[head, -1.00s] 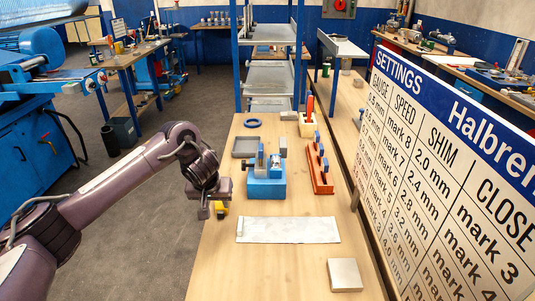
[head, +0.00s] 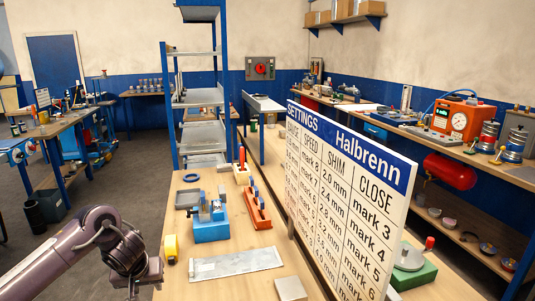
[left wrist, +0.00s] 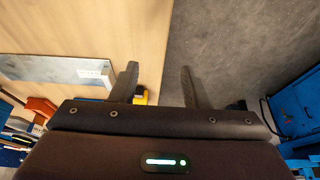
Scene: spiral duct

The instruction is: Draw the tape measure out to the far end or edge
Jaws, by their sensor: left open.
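The yellow tape measure (head: 171,248) sits at the left edge of the wooden bench, beside the left end of a flat grey metal sheet (head: 237,263). My left gripper (head: 133,289) is left of and nearer than the tape measure in the head view, apart from it in the picture and out past the bench edge. The sheet (left wrist: 45,70) also shows there. My right gripper is not in view.
A blue fixture (head: 210,223), a grey tray (head: 188,198), a blue ring (head: 191,178) and an orange rack (head: 257,208) stand farther back on the bench (head: 229,284). A metal block (head: 291,289) lies near the front. A settings board (head: 345,190) stands along the right.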

